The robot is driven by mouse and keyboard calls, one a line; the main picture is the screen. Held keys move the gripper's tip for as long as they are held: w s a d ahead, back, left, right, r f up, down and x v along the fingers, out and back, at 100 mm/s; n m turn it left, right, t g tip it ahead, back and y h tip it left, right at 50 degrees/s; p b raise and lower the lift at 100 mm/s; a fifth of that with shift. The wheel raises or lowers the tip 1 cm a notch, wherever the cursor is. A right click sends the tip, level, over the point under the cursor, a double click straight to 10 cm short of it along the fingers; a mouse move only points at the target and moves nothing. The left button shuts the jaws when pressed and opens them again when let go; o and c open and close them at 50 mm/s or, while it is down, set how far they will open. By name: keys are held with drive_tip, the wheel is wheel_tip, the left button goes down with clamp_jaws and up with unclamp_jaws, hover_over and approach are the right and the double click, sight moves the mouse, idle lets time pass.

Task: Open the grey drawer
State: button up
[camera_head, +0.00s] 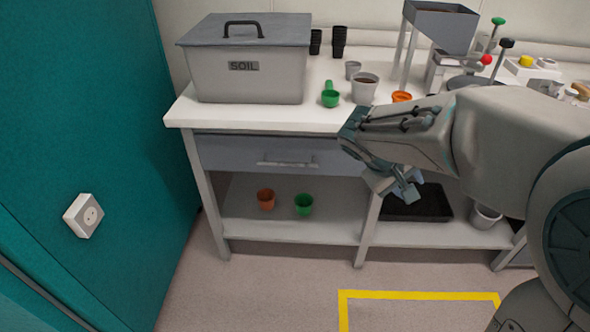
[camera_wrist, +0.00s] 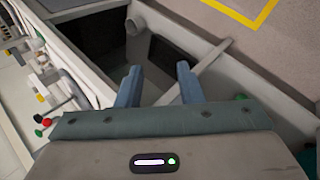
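The grey drawer (camera_head: 226,153) is a blue-grey front under the white bench top, left of the middle leg. It looks closed. Its light bar handle (camera_head: 288,164) runs level across the front. My gripper (camera_head: 408,192) is in front of the bench, to the right of the drawer and its handle, apart from both. In the wrist view my gripper (camera_wrist: 158,75) shows two blue fingers spread apart with nothing between them. The drawer handle is not clearly visible in the wrist view.
The bench top (camera_head: 335,118) bears a grey soil bin (camera_head: 245,82), pots and a green scoop (camera_head: 330,95). The lower shelf (camera_head: 335,220) holds an orange pot (camera_head: 266,199), a green pot (camera_head: 304,204) and a black tray (camera_head: 425,203). A teal wall (camera_head: 95,130) stands left. Floor before the drawer is clear.

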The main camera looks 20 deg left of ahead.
drive_tip(key=w+a+f+n+t+b, duration=0.25)
drive_tip(key=a+f, duration=0.25)
drive_tip(key=a, duration=0.3)
drive_tip(key=w+a+f+n+t+b, duration=0.25)
drive_tip(key=w+a+f+b, duration=0.2)
drive_tip(key=a, duration=0.25)
drive_tip(key=n+t+y+b, duration=0.3)
drive_tip(key=n+t+b, duration=0.2)
drive_tip(key=t+b, duration=0.1)
approach(286, 165)
drive_tip(key=shift+y, duration=0.3)
drive_tip(key=b+x, duration=0.2)
drive_tip(key=x, duration=0.8)
drive_tip(key=shift+w+d, duration=0.25)
drive_tip(key=shift+w, duration=0.05)
clamp_jaws()
